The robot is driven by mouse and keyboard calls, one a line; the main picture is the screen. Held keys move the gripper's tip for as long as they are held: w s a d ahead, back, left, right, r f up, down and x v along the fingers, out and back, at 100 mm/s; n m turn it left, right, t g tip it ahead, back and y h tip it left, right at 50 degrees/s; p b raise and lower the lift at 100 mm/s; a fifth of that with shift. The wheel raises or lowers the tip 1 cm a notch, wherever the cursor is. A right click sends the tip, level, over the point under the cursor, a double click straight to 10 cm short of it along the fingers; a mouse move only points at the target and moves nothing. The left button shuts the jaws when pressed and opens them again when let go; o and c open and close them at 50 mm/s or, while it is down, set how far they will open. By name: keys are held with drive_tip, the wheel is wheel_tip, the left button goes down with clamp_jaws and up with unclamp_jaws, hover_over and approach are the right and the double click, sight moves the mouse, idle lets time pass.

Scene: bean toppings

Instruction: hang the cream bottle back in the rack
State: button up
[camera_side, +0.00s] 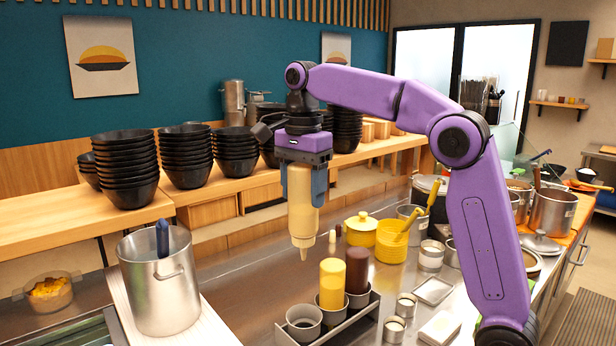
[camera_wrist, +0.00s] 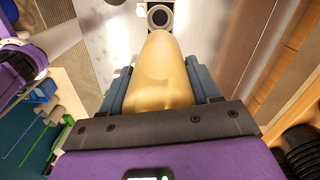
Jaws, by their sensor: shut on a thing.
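The cream bottle (camera_side: 302,215) hangs nozzle down and about upright in my gripper (camera_side: 303,185). The blue fingers are shut on its sides, and it is clear of the counter. In the wrist view the cream bottle (camera_wrist: 160,75) fills the space between the fingers (camera_wrist: 162,90). The metal rack (camera_side: 345,328) stands below and a little right of the nozzle in the side view. Its front-left holder (camera_side: 304,318) is empty. A yellow bottle (camera_side: 332,285) and a brown bottle (camera_side: 357,271) stand nozzle down in the other holders.
A steel pot (camera_side: 160,285) stands at left. A yellow lidded pot (camera_side: 361,229) and a yellow container (camera_side: 392,242) are behind the rack. Small metal cups (camera_side: 394,330) and a square white dish (camera_side: 434,290) lie to its right. Stacked black bowls (camera_side: 125,170) line the back shelf.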

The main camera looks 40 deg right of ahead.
sight(304, 260)
wheel_tip(304, 260, down, 12)
drive_tip(key=shift+f, duration=0.2)
idle(0.5)
drive_tip(key=shift+f, duration=0.45)
idle(0.4)
drive_tip(key=shift+f, duration=1.75)
drive_tip(key=shift+f, duration=0.15)
drive_tip(key=shift+f, duration=1.95)
drive_tip(key=shift+f, duration=0.2)
drive_tip(key=shift+f, duration=1.2)
